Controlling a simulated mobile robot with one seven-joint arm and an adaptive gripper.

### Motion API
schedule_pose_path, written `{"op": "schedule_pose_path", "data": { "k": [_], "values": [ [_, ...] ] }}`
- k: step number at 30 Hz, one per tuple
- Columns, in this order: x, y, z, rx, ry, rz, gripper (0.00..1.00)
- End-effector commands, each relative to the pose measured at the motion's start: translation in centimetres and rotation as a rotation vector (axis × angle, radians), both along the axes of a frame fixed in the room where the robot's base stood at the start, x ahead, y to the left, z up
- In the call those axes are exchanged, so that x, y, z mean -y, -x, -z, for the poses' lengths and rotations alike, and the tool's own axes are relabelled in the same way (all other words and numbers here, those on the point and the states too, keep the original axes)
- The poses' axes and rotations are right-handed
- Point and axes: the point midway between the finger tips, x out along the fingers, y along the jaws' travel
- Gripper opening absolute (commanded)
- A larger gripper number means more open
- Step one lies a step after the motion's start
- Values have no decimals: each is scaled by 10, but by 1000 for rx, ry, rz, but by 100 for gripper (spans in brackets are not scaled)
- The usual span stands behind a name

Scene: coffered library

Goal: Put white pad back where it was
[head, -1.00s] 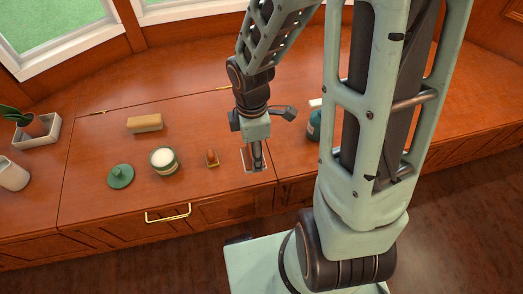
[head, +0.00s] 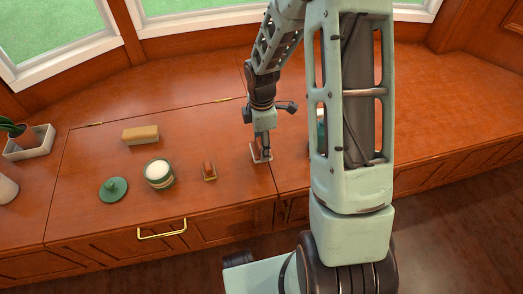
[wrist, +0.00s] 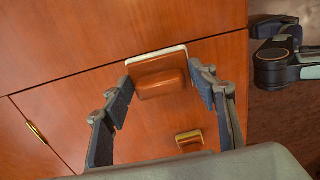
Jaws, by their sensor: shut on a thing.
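The white pad (wrist: 178,49) has a thin white edge and a reddish-brown block grip on top. In the wrist view it sits between my fingertips. My gripper (wrist: 161,80) is shut on the grip, one finger at each side. In the head view the white pad (head: 256,158) shows at the lower end of my gripper (head: 265,150), near the seam at the right of the cabinet-top panel. Its underside is hidden, and I cannot tell whether it touches the wood.
A small brown block with a yellow base (head: 209,171) stands left of the pad. Further left are an open jar (head: 159,173), a green lid (head: 113,189) and a tan block (head: 140,135). A teal bottle (head: 320,130) is partly hidden behind my arm. Bare wood lies behind the pad.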

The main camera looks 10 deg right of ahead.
Motion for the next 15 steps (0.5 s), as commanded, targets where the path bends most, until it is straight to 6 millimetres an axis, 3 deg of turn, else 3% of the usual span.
{"op": "schedule_pose_path", "data": {
  "k": [6,15],
  "values": [
    [0,-1,33,-2,0,-1,34],
    [1,-2,34,0,0,0,34]
  ]
}}
